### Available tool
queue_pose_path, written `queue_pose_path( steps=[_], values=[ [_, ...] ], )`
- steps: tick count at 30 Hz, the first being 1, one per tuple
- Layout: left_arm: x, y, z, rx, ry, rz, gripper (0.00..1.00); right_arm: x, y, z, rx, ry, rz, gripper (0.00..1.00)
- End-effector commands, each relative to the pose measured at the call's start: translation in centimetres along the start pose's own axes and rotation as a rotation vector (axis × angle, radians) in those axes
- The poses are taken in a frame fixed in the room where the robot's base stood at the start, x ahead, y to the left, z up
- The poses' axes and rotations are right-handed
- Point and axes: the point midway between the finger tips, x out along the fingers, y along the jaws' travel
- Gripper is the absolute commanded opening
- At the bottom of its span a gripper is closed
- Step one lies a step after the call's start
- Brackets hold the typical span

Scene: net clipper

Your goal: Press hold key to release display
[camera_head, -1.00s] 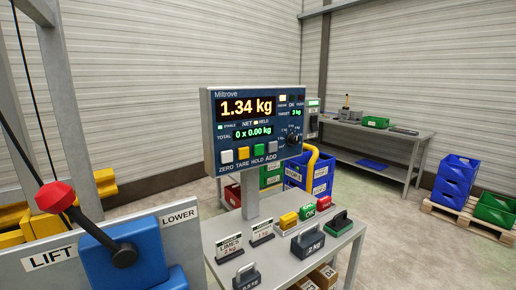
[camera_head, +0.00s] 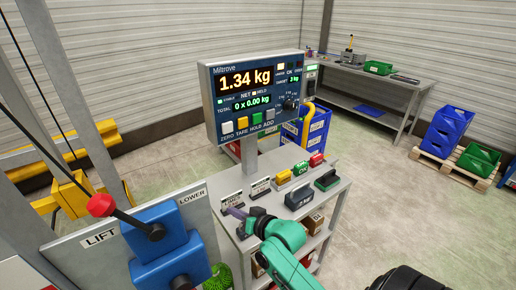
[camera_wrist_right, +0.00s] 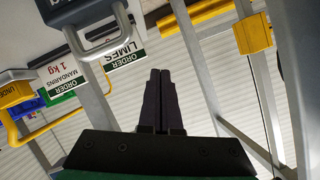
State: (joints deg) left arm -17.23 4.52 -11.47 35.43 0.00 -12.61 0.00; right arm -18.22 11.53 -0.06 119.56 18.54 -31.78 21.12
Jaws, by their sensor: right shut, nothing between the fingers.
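The display unit (camera_head: 205,100) stands on a post above a bench. Its screen (camera_head: 245,79) reads 1.34 kg, and the total line reads 0 x 0.00 kg. A yellow lamp beside HELD looks lit. The green HOLD key (camera_head: 257,118) sits in the bottom row, between the yellow TARE key (camera_head: 242,123) and the grey ADD key (camera_head: 270,114). My right gripper (camera_head: 231,211) is shut and empty over the bench's left part, below the keys and apart from them. Its closed dark fingers (camera_wrist_right: 159,72) show in the right wrist view. My left gripper is out of view.
Order cards (camera_head: 261,185), weights (camera_head: 299,199) and small coloured boxes (camera_head: 284,177) crowd the bench (camera_head: 335,195). A blue lift control box (camera_head: 158,235) with a red-knobbed lever (camera_head: 101,205) stands at left. Open air lies in front of the display.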

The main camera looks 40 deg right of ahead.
Motion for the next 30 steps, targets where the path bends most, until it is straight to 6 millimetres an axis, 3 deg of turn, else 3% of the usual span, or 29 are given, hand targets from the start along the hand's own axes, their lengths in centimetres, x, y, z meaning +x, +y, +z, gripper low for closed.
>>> queue_pose_path(
  steps=[3,6,9,12,18,26,30],
  values=[
    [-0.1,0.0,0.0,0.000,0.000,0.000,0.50,0.8,0.9,-8.2,0.210,0.329,-0.121,0.00],
    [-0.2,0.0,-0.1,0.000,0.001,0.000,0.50,-0.8,2.6,-14.8,0.381,0.609,-0.237,0.00],
    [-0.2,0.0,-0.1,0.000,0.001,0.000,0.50,-3.6,4.9,-19.8,0.516,0.855,-0.345,0.00],
    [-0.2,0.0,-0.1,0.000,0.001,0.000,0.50,-6.3,6.8,-22.6,0.599,1.030,-0.426,0.00],
    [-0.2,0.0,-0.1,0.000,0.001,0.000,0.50,-8.3,8.0,-24.0,0.644,1.143,-0.481,0.00],
    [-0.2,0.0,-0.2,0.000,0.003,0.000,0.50,-8.2,7.9,-24.0,0.641,1.139,-0.480,0.00],
    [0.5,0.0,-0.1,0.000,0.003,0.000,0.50,-7.2,8.0,-24.1,0.640,1.139,-0.480,0.00]
  ],
)
